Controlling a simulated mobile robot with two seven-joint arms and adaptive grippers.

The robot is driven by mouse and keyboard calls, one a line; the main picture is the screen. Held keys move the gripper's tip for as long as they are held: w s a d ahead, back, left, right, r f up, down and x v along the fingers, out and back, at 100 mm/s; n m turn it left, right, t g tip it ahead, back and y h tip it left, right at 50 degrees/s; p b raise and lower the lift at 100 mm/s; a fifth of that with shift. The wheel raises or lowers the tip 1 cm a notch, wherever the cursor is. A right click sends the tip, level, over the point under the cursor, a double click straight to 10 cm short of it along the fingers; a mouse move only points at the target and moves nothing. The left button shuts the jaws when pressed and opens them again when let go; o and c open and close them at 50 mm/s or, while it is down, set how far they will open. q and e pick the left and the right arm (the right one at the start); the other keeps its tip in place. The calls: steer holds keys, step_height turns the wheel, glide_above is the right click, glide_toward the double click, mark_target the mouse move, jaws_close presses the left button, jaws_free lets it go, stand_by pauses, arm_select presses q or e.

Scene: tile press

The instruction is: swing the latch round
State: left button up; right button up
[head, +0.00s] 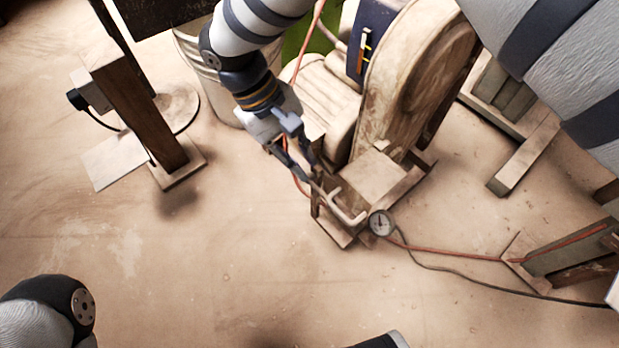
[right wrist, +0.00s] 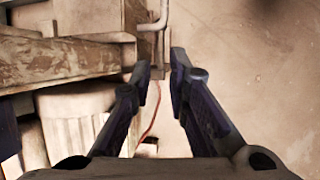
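The latch looks like a pale bent rod (head: 341,208) on the front end of the wooden press (head: 420,75) in the head view. In the right wrist view, the bent rod (right wrist: 154,25) shows at the top, just beyond the fingertips. My right gripper (head: 312,176) is at the press's front end, close beside the rod on its upper left. The right wrist view shows the gripper (right wrist: 161,72) open, with an empty gap between its fingers. The rod is not between them; I cannot tell whether a finger touches it. My left gripper is not in view.
A round gauge (head: 381,223) sits beside the latch, with a red hose (head: 450,252) and dark cable running right. A wooden post (head: 140,110) and a metal bucket (head: 199,63) stand at the left. The floor in front is largely clear.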

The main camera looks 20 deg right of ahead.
mark_target(321, 192)
steer(key=b+x, duration=0.1)
steer(key=x, duration=0.7)
steer(key=shift+s+b, duration=0.1)
steer(key=shift+b, duration=0.3)
jaws_close()
